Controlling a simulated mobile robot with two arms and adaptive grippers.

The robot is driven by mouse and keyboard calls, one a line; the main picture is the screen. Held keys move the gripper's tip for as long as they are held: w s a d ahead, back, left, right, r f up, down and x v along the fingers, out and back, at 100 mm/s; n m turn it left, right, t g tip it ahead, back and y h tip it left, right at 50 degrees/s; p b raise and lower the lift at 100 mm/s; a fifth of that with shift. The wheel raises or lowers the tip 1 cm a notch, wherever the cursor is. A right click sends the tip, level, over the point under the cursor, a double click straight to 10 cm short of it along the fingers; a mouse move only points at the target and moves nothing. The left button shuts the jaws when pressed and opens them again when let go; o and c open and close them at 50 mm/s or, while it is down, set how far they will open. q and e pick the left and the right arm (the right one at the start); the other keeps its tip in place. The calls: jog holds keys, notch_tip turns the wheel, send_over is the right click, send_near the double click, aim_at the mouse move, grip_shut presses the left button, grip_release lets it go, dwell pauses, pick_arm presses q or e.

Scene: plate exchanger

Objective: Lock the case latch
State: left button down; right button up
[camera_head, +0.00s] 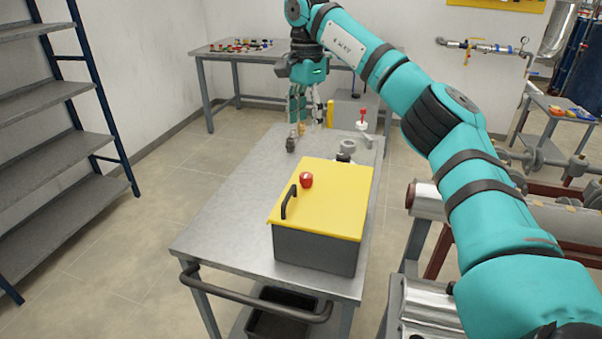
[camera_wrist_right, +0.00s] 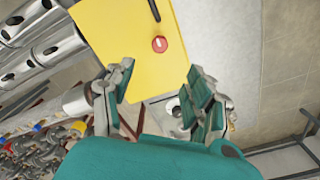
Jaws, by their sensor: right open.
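The case (camera_head: 315,248) is a dark grey box on the metal cart, with a flat yellow lid (camera_head: 335,200) lying closed on it. A black bar handle (camera_head: 288,202) stands on the lid near its left edge. A round red knob (camera_head: 306,180), likely the latch, sits on the lid; in the right wrist view the red knob (camera_wrist_right: 159,44) shows a pale mark. My right gripper (camera_head: 309,118) hangs above the cart's far end, beyond the case. In its wrist view the right gripper (camera_wrist_right: 160,75) has its fingers apart and empty, with the lid ahead. My left gripper is not seen.
The cart top left of the case is clear. Shelves (camera_head: 50,150) stand at left; pipework (camera_head: 560,170) is at right.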

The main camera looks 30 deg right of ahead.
aim_at(306, 175)
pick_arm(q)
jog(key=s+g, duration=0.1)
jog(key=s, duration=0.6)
pick_arm(e)
jog(key=f, duration=0.6)
jog(key=shift+s+d, duration=0.1)
jog(key=shift+s, duration=0.1)
notch_tip(306, 175, down, 7)
jog(key=shift+w+r+p, duration=0.1)
jog(key=shift+r+p, duration=0.05)
jog(key=shift+p, duration=0.2)
notch_tip(306, 175, down, 2)
jog(key=shift+f, duration=0.1)
jog(key=shift+w+f, duration=0.1)
jog(key=shift+f, duration=0.25)
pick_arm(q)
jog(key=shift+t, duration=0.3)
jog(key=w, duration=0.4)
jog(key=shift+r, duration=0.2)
pick_arm(e)
grip_shut()
